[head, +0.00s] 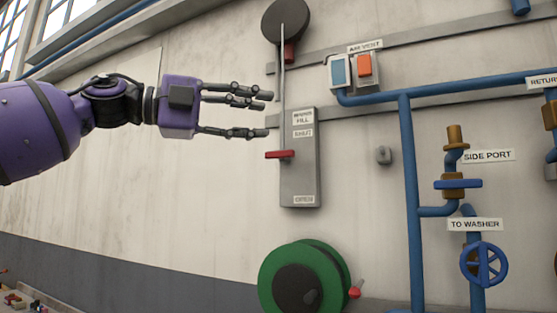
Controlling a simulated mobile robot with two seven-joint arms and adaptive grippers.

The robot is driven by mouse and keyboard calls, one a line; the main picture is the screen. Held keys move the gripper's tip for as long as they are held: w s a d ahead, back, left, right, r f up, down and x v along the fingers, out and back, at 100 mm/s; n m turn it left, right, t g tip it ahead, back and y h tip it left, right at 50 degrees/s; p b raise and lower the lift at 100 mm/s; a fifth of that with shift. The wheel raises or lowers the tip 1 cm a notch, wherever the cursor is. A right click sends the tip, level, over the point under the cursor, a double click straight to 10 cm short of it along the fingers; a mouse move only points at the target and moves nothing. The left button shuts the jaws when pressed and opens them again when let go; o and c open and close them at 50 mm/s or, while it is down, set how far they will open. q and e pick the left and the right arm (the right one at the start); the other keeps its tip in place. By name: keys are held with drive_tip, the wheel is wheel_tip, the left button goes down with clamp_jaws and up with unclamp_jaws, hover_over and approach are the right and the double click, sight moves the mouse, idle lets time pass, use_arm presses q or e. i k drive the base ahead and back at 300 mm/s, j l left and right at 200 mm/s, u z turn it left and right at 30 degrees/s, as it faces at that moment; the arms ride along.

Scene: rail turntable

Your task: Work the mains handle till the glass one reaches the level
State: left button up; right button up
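The mains handle (281,154) is a red lever on a grey wall plate (299,178). The plate's labels read what looks like MAINS FILL and SHUT near the top and OPEN at the bottom. The handle points left, level, a little below the SHUT label. My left gripper (268,114) is open and empty, its dark fingers pointing right. In the picture its fingertips are just left of the plate and above the handle; I cannot tell their distance from the wall. No sight glass or level mark can be made out. My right gripper is out of view.
A dark round disc (285,20) with a thin rod is above the plate. A green hose reel (330,264) is below. Blue pipes (408,190), valves and an AIR VENT box (351,71) are right. The wall left of the plate is bare below my arm.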

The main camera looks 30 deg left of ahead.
sight(284, 155)
drive_tip(key=i+j, duration=0.95)
